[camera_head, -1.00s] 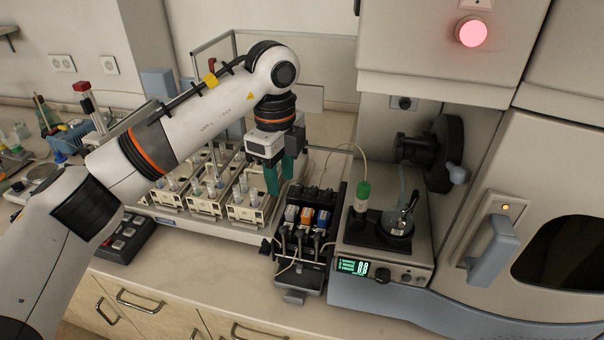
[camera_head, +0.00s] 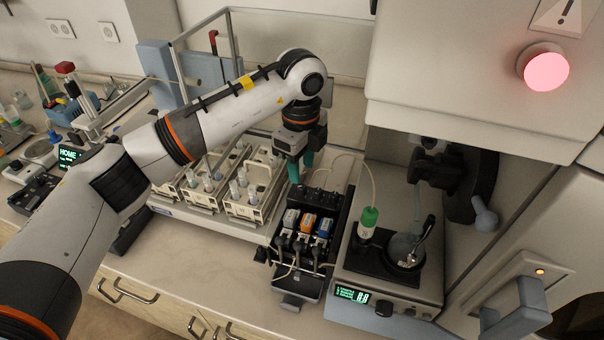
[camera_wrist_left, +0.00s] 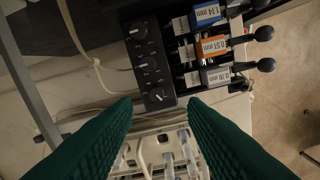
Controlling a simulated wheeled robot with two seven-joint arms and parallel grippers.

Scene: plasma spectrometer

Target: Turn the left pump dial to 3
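The pump (camera_head: 312,218) is a black block with three coloured cassettes on its front and a row of small dark dials behind them. In the left wrist view the three dials show as black knobs with white pointer marks. The left pump dial (camera_wrist_left: 157,95) is the lowest of them there, nearest the white 0.76 mm cassette. My right gripper is not in view.
Sample racks with vials (camera_head: 245,202) stand left of the pump. An instrument with a green display (camera_head: 352,294) and a green-capped bottle (camera_head: 369,218) stands close on its right. Thin tubes (camera_head: 345,160) run behind the pump. The counter front (camera_head: 210,262) is clear.

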